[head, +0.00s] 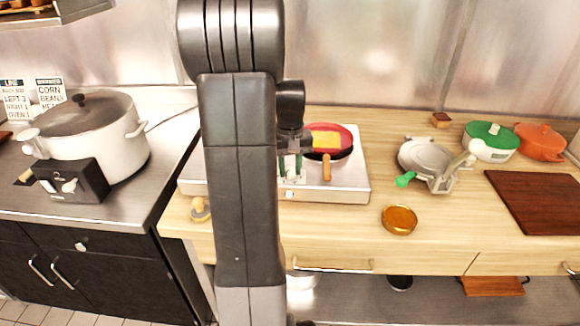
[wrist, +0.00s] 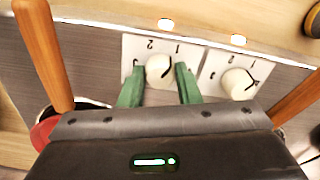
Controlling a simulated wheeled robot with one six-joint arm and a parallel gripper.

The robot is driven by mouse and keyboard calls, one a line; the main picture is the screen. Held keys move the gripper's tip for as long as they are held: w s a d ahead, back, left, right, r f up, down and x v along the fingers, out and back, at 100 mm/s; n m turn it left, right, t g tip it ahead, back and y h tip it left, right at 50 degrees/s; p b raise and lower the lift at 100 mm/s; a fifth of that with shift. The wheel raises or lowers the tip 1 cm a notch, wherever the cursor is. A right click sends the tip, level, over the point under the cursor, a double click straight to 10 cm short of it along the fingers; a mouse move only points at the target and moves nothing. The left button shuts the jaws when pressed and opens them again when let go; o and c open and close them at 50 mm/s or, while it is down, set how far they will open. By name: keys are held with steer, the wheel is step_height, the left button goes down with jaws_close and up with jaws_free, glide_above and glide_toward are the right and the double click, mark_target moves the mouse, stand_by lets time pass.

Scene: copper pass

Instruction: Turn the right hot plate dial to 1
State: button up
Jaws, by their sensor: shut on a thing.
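The hot plate (head: 345,186) stands on the wooden counter, partly hidden behind my arm. In the wrist view, turned round from the head view, its front panel (wrist: 205,58) shows two white dials on numbered plates. My gripper (head: 291,166) is at the panel, its green fingers (wrist: 160,75) shut on the sides of the right dial (wrist: 159,69), which appears on the left there. That dial's dark mark slants up and right, roughly toward the 1.
A red pan (head: 342,130) with yellow food sits on the plate; its wooden handle (wrist: 42,48) juts close beside my gripper. Another handle (wrist: 299,98) is on the other side. An amber dish (head: 399,220) and grey press (head: 431,160) stand to the right.

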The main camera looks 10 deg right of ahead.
mark_target(290, 169)
steer(key=o, duration=1)
steer(key=shift+r, duration=0.1)
step_height(290, 169, up, 14)
steer(key=shift+f, duration=0.15)
steer(key=shift+f, duration=0.1)
step_height(290, 169, down, 14)
steer(key=shift+r, duration=0.15)
steer(key=shift+r, duration=0.1)
stand_by(0.3)
